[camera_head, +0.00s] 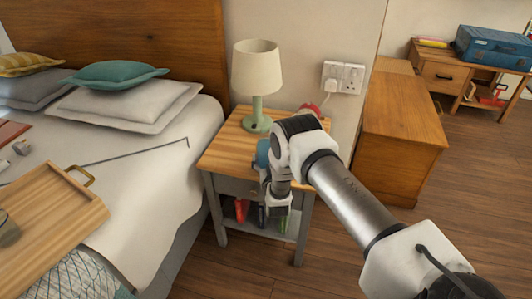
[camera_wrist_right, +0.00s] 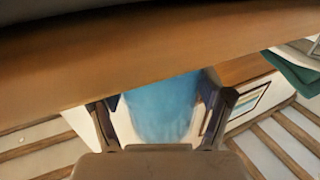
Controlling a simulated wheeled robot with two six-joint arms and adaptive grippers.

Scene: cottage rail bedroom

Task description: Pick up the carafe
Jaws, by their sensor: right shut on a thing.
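The blue carafe (camera_head: 263,153) stands at the nightstand, partly hidden behind my right arm in the head view. In the right wrist view the carafe (camera_wrist_right: 162,106) is a blurred, light blue shape between the two fingers. My right gripper (camera_wrist_right: 161,118) is shut on it, one finger on each side. In the head view my right arm hides most of the carafe and the contact. Whether its base touches the nightstand top is hidden. My left gripper is not in view.
The wooden nightstand (camera_head: 222,157) holds a lamp (camera_head: 257,80) with a cream shade and green base, close behind the carafe. A red object (camera_head: 311,109) sits behind my arm. Books (camera_head: 241,210) fill the lower shelf. The bed with a wooden tray (camera_head: 60,205) is at left.

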